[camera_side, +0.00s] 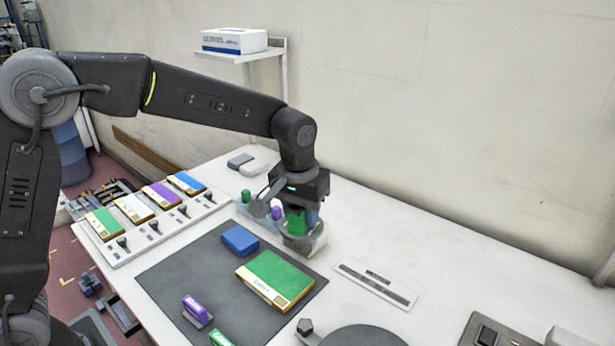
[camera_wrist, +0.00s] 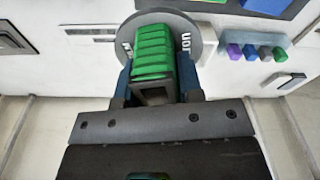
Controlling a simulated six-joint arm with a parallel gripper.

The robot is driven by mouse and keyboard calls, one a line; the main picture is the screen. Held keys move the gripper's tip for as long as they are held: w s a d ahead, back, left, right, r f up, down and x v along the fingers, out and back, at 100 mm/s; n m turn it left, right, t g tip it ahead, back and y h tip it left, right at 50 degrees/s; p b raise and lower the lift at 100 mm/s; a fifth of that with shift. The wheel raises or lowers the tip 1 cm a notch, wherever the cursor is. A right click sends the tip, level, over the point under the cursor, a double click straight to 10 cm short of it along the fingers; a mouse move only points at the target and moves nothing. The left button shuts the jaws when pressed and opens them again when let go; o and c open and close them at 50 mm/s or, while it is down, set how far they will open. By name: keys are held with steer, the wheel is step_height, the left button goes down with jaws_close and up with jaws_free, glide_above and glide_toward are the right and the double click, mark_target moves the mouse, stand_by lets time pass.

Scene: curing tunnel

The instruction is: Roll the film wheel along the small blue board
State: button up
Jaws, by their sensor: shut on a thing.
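My gripper (camera_wrist: 155,85) is shut on a ribbed green handle (camera_wrist: 154,50), which also shows in the side view (camera_side: 296,222). A round grey disc (camera_wrist: 203,38) with printed letters lies just beyond the handle. I cannot tell whether the disc is part of the held tool or a stand under it. The held tool appears to be the film wheel, but its rolling edge is hidden. The small blue board (camera_side: 240,240) lies flat on the dark mat (camera_side: 185,270), to the left of my gripper in the side view and apart from it.
A larger green board (camera_side: 270,277) lies beside the blue one. A rack with several coloured boards (camera_side: 160,193) is at left. Small coloured pieces (camera_wrist: 248,52) stand near my gripper.

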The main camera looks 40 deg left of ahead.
mark_target(296, 233)
steer(key=s+f+m, duration=0.1)
steer(key=s+d+f+m, duration=0.1)
steer(key=s, duration=0.1)
steer(key=shift+m, duration=0.4)
steer(key=shift+a+f, duration=0.1)
steer(key=shift+f, duration=2.45)
steer(key=shift+f, duration=0.4)
steer(key=shift+a, duration=0.1)
